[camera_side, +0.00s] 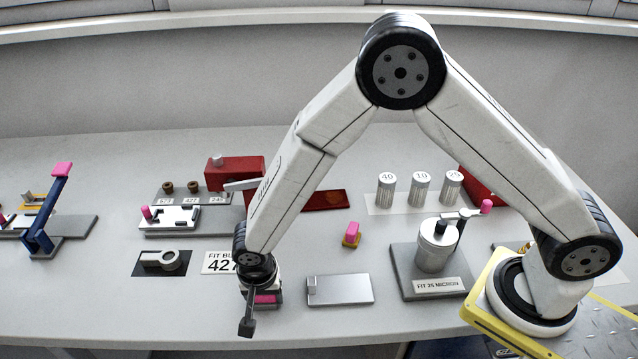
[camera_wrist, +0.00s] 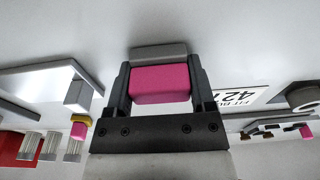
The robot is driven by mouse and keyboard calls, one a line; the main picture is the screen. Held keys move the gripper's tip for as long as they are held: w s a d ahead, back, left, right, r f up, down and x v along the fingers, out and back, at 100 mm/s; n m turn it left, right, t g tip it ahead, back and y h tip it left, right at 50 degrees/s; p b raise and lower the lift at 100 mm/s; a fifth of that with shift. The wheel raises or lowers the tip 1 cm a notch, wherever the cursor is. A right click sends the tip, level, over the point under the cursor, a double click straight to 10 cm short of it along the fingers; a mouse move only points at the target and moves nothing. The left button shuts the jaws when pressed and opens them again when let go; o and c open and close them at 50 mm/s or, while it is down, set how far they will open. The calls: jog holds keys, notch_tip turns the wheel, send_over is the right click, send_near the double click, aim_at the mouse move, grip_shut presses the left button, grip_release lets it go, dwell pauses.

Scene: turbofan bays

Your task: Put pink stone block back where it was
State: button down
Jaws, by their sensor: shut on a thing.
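My gripper (camera_side: 262,298) points down near the front of the bench, and its jaws are shut on a pink block (camera_wrist: 162,84). In the side view the pink block (camera_side: 265,299) is mostly hidden by my gripper. In the wrist view a grey piece (camera_wrist: 160,52) lies just beyond the pink block, between the fingertips. I cannot tell whether the pink block touches the grey piece or the bench.
A silver plate with a raised end (camera_side: 340,290) lies right of my gripper. A label card (camera_side: 218,262) and a dark mat with a grey wrench-like part (camera_side: 162,262) lie to the left. Silver cylinders (camera_side: 420,189) and a grey fixture (camera_side: 435,255) stand farther right. Bare bench lies between them.

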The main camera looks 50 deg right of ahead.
aim_at(264, 305)
dwell(0.3)
grip_release()
jog(key=shift+f, duration=0.15)
jog(key=shift+r, duration=0.2)
notch_tip(264, 305, up, 12)
jog(key=s+a, duration=0.1)
dwell(0.5)
dwell(0.5)
